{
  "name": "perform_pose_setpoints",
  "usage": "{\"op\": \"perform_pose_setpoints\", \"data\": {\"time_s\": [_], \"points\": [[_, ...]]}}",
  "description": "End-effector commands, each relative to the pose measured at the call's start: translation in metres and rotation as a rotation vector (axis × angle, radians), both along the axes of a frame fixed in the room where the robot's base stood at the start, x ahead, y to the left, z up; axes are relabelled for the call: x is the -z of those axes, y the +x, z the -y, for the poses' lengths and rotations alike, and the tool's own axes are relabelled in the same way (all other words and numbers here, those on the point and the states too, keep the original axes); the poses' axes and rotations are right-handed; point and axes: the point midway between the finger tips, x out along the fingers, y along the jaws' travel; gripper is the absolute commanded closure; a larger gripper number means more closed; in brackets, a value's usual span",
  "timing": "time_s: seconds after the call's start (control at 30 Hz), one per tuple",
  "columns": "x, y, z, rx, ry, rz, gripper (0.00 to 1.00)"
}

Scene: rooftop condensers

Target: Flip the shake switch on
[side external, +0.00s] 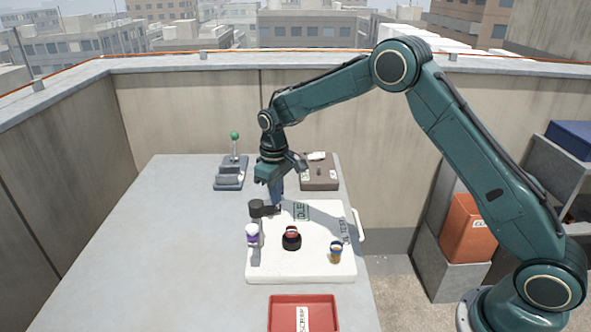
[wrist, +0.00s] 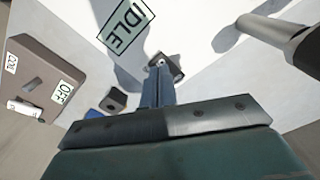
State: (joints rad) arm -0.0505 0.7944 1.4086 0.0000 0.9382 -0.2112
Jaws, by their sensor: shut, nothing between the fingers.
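A brown switch box (side external: 319,178) stands on the table just past the white board, with a white toggle on its far end. In the wrist view the box (wrist: 45,75) is at the left, with its white toggle (wrist: 25,111), a dark slot, an OFF label (wrist: 63,92) and a second label too small to read surely. My gripper (side external: 279,206) points down over the board's far left corner, left of and nearer than the box, apart from it. Its fingers (wrist: 157,85) are together with nothing between them. A small dark piece lies right by the fingertips; contact cannot be told.
The white board (side external: 300,270) bears an IDLE label, a black cylinder (side external: 256,208), a purple vial (side external: 252,236), a dark round holder (side external: 291,240) and a blue-topped vial (side external: 336,252). A green-knobbed lever (side external: 234,136) stands behind. A red tray (side external: 303,300) is in front. The table's left is clear.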

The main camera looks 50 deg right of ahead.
Motion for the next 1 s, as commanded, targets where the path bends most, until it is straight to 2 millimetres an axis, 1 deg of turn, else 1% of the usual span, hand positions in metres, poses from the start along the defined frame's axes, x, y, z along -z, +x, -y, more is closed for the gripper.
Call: {"op": "perform_pose_setpoints", "data": {"time_s": [1.0], "points": [[0.011, 0.000, 0.000, 0.000, 0.000, -0.001, 1.00]]}}
